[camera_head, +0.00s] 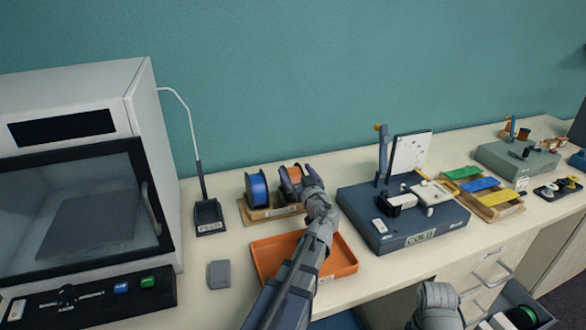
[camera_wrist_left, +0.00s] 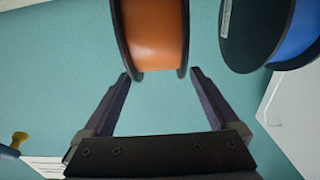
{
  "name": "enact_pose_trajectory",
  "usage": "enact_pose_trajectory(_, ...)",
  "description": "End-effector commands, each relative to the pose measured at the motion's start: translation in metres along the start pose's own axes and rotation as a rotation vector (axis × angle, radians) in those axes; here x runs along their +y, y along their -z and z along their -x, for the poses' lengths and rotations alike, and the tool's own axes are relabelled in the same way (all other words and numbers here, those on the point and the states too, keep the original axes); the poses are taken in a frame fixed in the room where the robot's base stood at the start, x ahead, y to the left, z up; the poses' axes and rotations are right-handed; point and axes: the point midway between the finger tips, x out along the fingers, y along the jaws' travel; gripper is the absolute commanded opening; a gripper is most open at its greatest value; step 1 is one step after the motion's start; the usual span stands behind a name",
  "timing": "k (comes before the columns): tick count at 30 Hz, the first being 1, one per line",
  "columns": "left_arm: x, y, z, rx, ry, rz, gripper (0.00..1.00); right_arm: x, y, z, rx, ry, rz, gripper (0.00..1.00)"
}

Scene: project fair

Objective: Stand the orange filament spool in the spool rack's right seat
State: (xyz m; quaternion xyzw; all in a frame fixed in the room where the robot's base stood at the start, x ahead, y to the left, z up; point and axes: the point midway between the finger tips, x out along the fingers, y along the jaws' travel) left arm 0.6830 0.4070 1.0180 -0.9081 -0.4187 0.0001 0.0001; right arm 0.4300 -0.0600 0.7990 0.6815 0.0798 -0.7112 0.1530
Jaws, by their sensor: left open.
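The orange filament spool (camera_head: 293,175) stands upright at the right side of the spool rack (camera_head: 255,214), beside the blue spool (camera_head: 258,190). My gripper and wrist partly hide it in the head view, so its seating at the bottom cannot be seen. My left gripper (camera_head: 290,186) is open at the orange spool. In the left wrist view, the orange spool (camera_wrist_left: 156,35) is just ahead of the open left fingertips (camera_wrist_left: 159,74), centred between them. The blue spool (camera_wrist_left: 275,35) is beside it. My right gripper's fingers are not in view; only a grey part of my right arm shows.
An empty orange tray (camera_head: 262,262) lies in front of the rack, under my left arm. A black FEED stand (camera_head: 208,218) and a printer (camera_head: 75,175) are to the left. A dark COLD station (camera_head: 400,235) is to the right. A green spool (camera_head: 524,316) shows at the lower right.

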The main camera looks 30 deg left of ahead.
Motion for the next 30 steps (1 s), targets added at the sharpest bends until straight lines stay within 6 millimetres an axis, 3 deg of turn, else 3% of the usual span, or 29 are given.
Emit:
enact_pose_trajectory(1,-0.002,0.0,0.015,0.0,-0.003,0.0,0.95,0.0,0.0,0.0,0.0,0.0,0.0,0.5)
enact_pose_trajectory(6,-0.002,0.0,0.05,0.0,-0.003,0.0,0.95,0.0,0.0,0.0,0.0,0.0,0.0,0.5)
enact_pose_trajectory(12,-0.001,0.0,0.077,0.0,-0.002,0.0,0.95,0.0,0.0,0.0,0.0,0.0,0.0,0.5)
enact_pose_trajectory(18,-0.001,0.0,0.088,0.0,0.0,0.0,0.95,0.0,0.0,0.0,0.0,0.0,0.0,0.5)
enact_pose_trajectory(30,0.0,0.0,0.088,0.0,0.0,0.0,0.95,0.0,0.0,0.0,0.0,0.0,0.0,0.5)
